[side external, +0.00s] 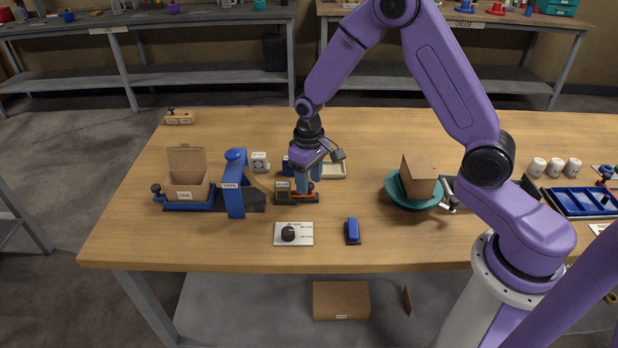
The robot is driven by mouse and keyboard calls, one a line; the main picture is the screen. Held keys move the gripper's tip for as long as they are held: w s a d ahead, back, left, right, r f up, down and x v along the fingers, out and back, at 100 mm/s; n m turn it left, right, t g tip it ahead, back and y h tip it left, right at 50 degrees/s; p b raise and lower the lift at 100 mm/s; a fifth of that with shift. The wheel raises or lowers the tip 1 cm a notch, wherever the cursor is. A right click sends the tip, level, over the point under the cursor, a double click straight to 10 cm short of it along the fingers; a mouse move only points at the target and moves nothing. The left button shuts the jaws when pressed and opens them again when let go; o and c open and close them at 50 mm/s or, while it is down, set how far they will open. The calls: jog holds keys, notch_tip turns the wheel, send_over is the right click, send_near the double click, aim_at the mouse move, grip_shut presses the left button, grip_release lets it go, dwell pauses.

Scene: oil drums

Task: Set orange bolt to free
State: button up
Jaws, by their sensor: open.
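A small dark fixture with an orange part, likely the orange bolt (309,199), lies on the wooden table near its middle. My gripper (307,186) points down right over this fixture, with its blue fingers close to the orange part. Its jaws are open. I cannot tell whether a finger touches the bolt. The fingers and a small tan block (282,186) beside them hide part of the fixture, and the bolt's position is too small to read.
A blue tape arch (234,183) and an open cardboard box (187,188) stand to the left. A knob plate (293,234) and a blue rocker piece (352,231) lie in front. The table's back is mostly clear.

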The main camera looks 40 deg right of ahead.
grip_shut()
jog(key=shift+s+d, duration=0.8)
jog(key=shift+d, duration=0.05)
grip_release()
notch_tip(320, 180, up, 17)
jog(key=shift+r, duration=0.2)
dwell(0.4)
